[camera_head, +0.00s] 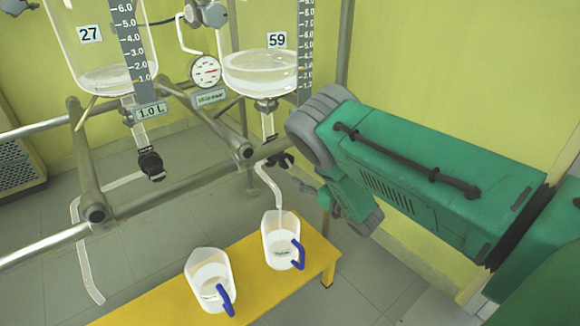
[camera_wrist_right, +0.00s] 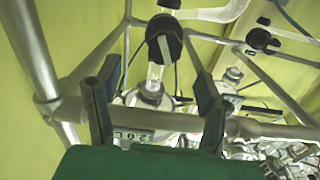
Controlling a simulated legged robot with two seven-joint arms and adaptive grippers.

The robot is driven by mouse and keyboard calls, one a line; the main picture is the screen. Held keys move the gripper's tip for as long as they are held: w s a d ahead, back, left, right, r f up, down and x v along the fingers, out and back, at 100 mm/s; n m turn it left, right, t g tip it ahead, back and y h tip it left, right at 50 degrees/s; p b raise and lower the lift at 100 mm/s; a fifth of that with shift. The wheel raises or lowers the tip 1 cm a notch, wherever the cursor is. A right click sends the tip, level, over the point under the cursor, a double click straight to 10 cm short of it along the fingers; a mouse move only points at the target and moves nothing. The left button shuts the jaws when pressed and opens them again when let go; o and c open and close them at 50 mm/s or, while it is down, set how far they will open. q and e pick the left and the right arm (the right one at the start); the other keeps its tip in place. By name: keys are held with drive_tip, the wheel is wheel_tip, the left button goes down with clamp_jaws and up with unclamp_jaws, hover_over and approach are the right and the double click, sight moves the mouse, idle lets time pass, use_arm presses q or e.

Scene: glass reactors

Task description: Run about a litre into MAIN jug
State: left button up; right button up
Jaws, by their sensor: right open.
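Two glass vessels hang on the frame: the left one (camera_head: 95,72), tagged 27, and the right one (camera_head: 258,76), tagged 59. Both hold clear liquid near the bottom. A dark tap (camera_head: 278,160) sits under vessel 59, with a bent outlet tube above the right jug (camera_head: 278,243). The left jug (camera_head: 207,272) stands beside it; both have blue handles and appear to hold some liquid. I cannot read MAIN on either. My right gripper (camera_head: 298,180) is open near that tap. In the wrist view its fingers (camera_wrist_right: 152,92) are apart, with a black tap knob (camera_wrist_right: 163,40) beyond them.
The jugs stand on a yellow bench (camera_head: 250,304). Metal frame tubes (camera_head: 40,245) cross in front of the vessels. A second dark tap (camera_head: 151,165) hangs under vessel 27, above a long bent tube (camera_head: 83,250). A round gauge (camera_head: 206,71) sits between the vessels.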

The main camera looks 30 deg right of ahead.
sight(289, 163)
drive_tip(key=w, duration=0.2)
drive_tip(key=w+a+b, duration=0.1)
drive_tip(key=w+a, duration=0.1)
drive_tip(key=w, duration=0.1)
drive_tip(key=shift+w+a+r+b, duration=0.2)
drive_tip(key=shift+w+r+b, duration=0.1)
drive_tip(key=shift+w, duration=0.05)
drive_tip(key=w, duration=0.1)
drive_tip(key=w+d, duration=0.1)
drive_tip(key=shift+w+d+f+b, duration=0.1)
drive_tip(key=shift+w+f+b, duration=0.15)
drive_tip(key=shift+w+b, duration=0.15)
drive_tip(key=shift+w+d, duration=0.15)
drive_tip(key=shift+d, duration=0.1)
drive_tip(key=shift+a+r, duration=0.15)
drive_tip(key=shift+a, duration=0.2)
drive_tip(key=shift+a+r, duration=0.1)
drive_tip(key=shift+a, duration=0.15)
drive_tip(key=c, duration=1.2)
drive_tip(key=shift+o, duration=0.3)
drive_tip(key=shift+d, duration=0.2)
use_arm(q)
drive_tip(key=f, duration=0.2)
drive_tip(key=shift+a+f, duration=0.35)
